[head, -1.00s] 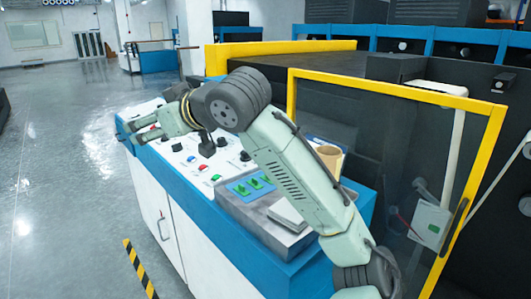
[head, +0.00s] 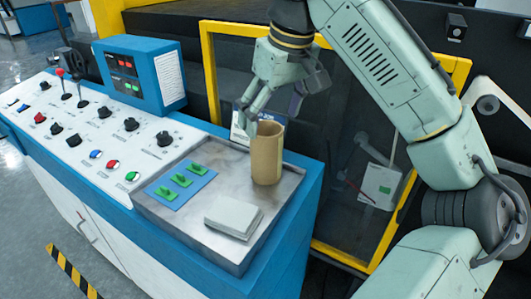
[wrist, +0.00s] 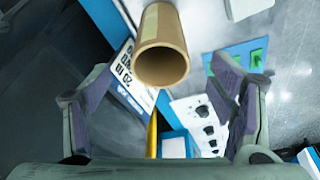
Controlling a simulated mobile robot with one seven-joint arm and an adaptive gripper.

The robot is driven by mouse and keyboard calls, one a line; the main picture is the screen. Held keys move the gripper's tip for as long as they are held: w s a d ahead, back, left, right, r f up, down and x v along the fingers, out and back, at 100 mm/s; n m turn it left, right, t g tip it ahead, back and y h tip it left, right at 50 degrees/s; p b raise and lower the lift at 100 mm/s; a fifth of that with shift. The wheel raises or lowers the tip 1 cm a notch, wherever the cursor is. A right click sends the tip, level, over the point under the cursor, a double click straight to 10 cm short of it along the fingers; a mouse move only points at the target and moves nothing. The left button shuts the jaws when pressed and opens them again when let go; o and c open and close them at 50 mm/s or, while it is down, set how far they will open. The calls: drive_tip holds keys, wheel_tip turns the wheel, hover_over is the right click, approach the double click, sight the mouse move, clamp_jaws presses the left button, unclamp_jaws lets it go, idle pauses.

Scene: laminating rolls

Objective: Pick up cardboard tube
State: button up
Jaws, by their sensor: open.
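The cardboard tube (head: 267,154) is a brown hollow cylinder standing upright on the metal tray at the right end of the control console. In the wrist view its open end (wrist: 162,62) faces me, above the middle of the picture. My gripper (head: 250,112) is open and empty, close above and behind the tube's left rim in the head view. In the wrist view the jaws (wrist: 160,95) are spread wide, with one finger to each side of the tube. No contact with the tube shows.
The metal tray (head: 185,226) also holds a stack of white sheets (head: 233,216) and a blue plate with green switches (head: 181,183). A label card (head: 240,126) stands behind the tube. A blue control box (head: 140,72) and a yellow-framed guard (head: 208,75) stand nearby.

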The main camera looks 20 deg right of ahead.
sight(266, 134)
drive_tip(key=shift+b+x, duration=2.8)
drive_tip(key=shift+x, duration=0.1)
drive_tip(key=shift+w+r, duration=0.1)
drive_tip(key=shift+w, duration=0.1)
drive_tip(key=shift+a, duration=0.1)
drive_tip(key=shift+c, duration=0.3)
drive_tip(key=c, duration=1.2)
drive_tip(key=shift+r, duration=0.1)
